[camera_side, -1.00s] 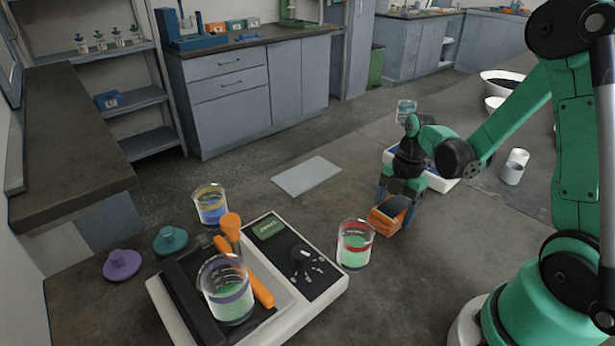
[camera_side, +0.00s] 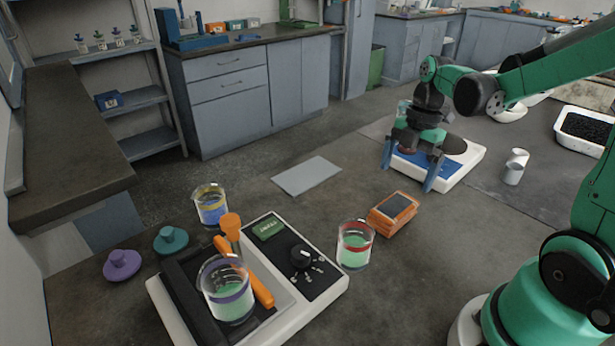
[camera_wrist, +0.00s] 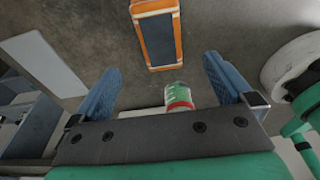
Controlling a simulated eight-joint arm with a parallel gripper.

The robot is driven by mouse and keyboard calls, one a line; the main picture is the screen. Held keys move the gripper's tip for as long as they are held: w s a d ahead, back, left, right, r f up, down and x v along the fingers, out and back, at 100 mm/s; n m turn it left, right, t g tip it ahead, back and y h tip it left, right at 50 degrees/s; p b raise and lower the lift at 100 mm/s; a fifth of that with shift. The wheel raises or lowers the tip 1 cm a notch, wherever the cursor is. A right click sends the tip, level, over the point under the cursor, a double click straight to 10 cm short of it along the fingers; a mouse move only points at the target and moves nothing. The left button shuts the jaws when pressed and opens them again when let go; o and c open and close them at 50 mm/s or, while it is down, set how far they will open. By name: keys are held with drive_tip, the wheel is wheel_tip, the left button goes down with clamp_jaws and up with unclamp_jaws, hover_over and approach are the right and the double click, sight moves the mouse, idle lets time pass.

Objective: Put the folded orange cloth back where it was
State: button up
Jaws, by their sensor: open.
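What looks like the folded orange cloth (camera_side: 393,211), a flat orange block with a dark panel on top, lies on the bench right of the red-banded beaker (camera_side: 355,244). In the wrist view the orange cloth (camera_wrist: 144,7) shows at the top, beyond my fingertips. My gripper (camera_side: 411,168) is open and empty, its fingers spread. It stands behind and above the orange cloth, apart from it, in front of the blue-topped white device (camera_side: 462,170). In the wrist view my gripper (camera_wrist: 161,78) has nothing between its fingers.
A white shaker (camera_side: 330,290) bears a purple-banded beaker (camera_side: 228,300). A grey plate (camera_side: 307,175) lies behind. A white cup (camera_side: 514,172) stands right. Bench right of the cloth is clear.

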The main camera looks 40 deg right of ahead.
drive_tip(key=a+r+m+t, duration=0.1)
drive_tip(key=a+m+t, duration=0.1)
drive_tip(key=a+m, duration=0.2)
drive_tip(key=a+r+m+t+h, duration=0.1)
drive_tip(key=a+m, duration=0.3)
drive_tip(key=m, duration=0.4)
drive_tip(key=a+r+m+t, duration=0.2)
drive_tip(key=a+m+t, duration=0.2)
drive_tip(key=m, duration=0.2)
drive_tip(key=shift+s+a+r+h, duration=0.1)
drive_tip(key=shift+r+h, duration=0.3)
